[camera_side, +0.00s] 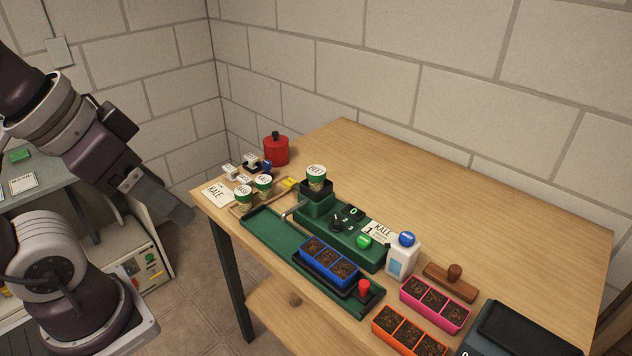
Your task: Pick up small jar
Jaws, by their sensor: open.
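Small green jars with white lettered lids stand on the wooden table. One jar (317,180) sits upright in a dark holder on top of the green machine (345,232). Two more, a middle jar (264,187) and a left jar (243,197), stand side by side near the table's left end. I cannot tell which one is the task's small jar. My gripper (184,212) hangs off the table's left edge, pointing down to the right, apart from all jars. It is open and holds nothing; its fingers show nearly edge-on.
The machine's tray holds a blue seedling tray (329,263). A white bottle (402,262), wooden stamp (452,280), pink tray (434,305) and orange tray (408,334) are to the right. The back is clear.

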